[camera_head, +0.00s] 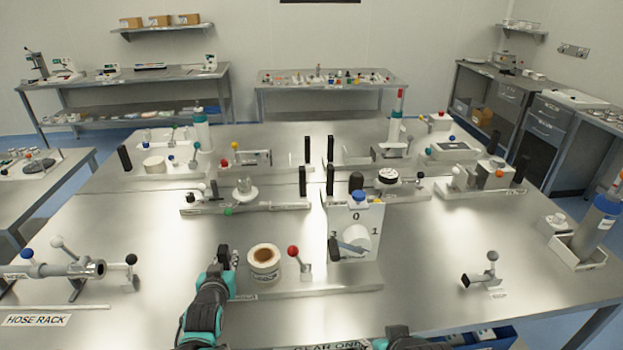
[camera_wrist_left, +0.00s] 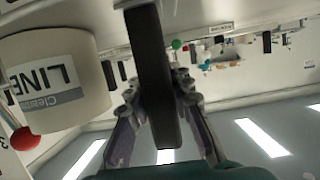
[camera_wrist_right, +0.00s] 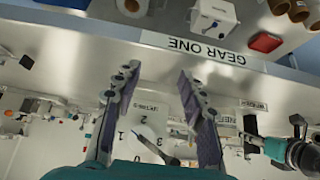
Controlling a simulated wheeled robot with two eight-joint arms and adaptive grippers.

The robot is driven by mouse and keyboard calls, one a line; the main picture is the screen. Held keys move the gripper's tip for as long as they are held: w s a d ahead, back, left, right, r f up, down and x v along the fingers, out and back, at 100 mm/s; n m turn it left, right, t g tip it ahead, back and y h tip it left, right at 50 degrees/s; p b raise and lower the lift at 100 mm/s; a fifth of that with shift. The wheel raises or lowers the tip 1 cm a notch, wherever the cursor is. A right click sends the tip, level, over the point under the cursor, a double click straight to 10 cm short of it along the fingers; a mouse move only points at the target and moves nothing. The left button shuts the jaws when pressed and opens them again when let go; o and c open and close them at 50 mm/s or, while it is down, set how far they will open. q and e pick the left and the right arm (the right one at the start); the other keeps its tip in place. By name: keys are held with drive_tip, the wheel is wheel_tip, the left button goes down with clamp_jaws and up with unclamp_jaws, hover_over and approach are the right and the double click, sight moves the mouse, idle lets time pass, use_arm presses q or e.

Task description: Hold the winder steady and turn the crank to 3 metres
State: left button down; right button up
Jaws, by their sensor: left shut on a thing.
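The winder's long metal base (camera_head: 320,290) lies near the table's front. It carries a roll with a tan top (camera_head: 264,262), a crank with a red knob (camera_head: 293,251) and a black upright grip. A white panel (camera_head: 365,215) with numbers and a dark pointer stands at its right; I cannot tell the exact reading. My left gripper (camera_head: 228,258) is shut on the black grip (camera_wrist_left: 152,70), left of the roll. The roll (camera_wrist_left: 55,85) and red knob (camera_wrist_left: 25,138) also show in the left wrist view. My right gripper (camera_wrist_right: 157,85) is open and empty, apart from the crank.
A small lever stand (camera_head: 480,275) stands at the right, and a hose rack (camera_head: 60,270) at the left. Other fixtures fill the table behind the winder. A GEAR ONE label (camera_wrist_right: 203,48) is at the front edge. Bare tabletop lies right of the panel.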

drive_tip(key=n+h, duration=0.1)
drive_tip(key=n+t+h, duration=0.3)
drive_tip(key=n+t, duration=0.3)
drive_tip(key=t, duration=0.1)
approach(333, 257)
drive_tip(key=x, duration=1.2)
drive_tip(key=shift+w+d+f, duration=0.1)
drive_tip(key=shift+w, duration=0.1)
clamp_jaws()
